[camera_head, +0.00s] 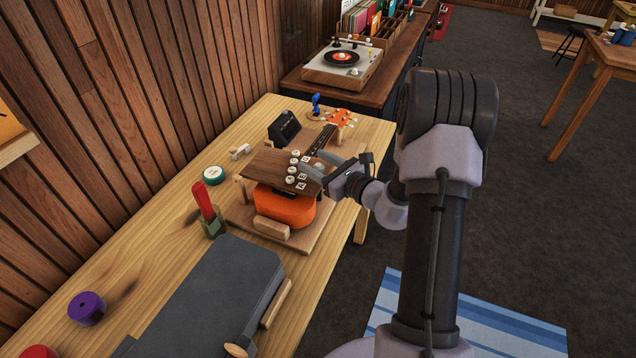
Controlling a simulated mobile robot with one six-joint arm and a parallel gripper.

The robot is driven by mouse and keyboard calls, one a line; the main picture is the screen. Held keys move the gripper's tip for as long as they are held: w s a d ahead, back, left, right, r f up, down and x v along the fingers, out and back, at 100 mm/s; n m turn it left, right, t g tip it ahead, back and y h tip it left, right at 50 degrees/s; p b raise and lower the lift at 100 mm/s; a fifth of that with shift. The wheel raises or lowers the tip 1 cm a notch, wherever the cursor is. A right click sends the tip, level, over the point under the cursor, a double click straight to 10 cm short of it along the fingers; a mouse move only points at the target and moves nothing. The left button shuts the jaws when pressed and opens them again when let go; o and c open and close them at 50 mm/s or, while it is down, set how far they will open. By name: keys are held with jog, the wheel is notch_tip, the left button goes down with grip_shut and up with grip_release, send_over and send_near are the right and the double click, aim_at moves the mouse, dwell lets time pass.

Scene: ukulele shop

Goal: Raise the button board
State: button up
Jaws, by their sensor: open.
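The button board (269,163) is a dark brown wooden panel with a row of several round white buttons and small white squares along its right side. It lies over the body of an orange ukulele (285,208).
The ukulele rests on a wooden base (318,231) with blocks around it. A small black device (284,129) stands behind. A green-white roll (213,175), a red-handled tool (205,203) and a grey case (215,300) are on the workbench (140,245). A turntable (343,65) stands farther back.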

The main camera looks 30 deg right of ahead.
jog(key=shift+s+d+f+b, duration=0.1)
jog(key=shift+f+b, duration=0.25)
jog(key=shift+f, duration=0.05)
jog(key=shift+r, duration=0.1)
